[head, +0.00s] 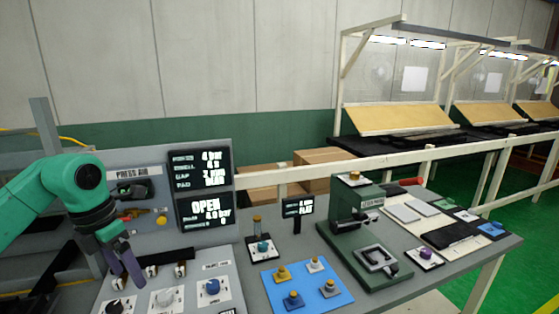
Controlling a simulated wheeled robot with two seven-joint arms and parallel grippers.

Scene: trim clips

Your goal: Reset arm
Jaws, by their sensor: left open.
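My left gripper (124,268) is at the end of my green left arm, which comes in from the left. Its purple-grey fingers point down over the left part of the grey bench (245,290), in front of the press air panel (160,195). The gripper is open, and I see nothing held between the fingers. It is just left of the small clips on the dark rail (166,270); whether it touches anything there I cannot tell. My right gripper does not show.
Knobs sit on white plates, including a blue one (212,287). A blue mat (308,287) holds several small knobbed pieces. A green press (355,225) stands to its right. Two dark displays read several lines, one with "OPEN" (205,209). Grey pads (405,212) lie at the right.

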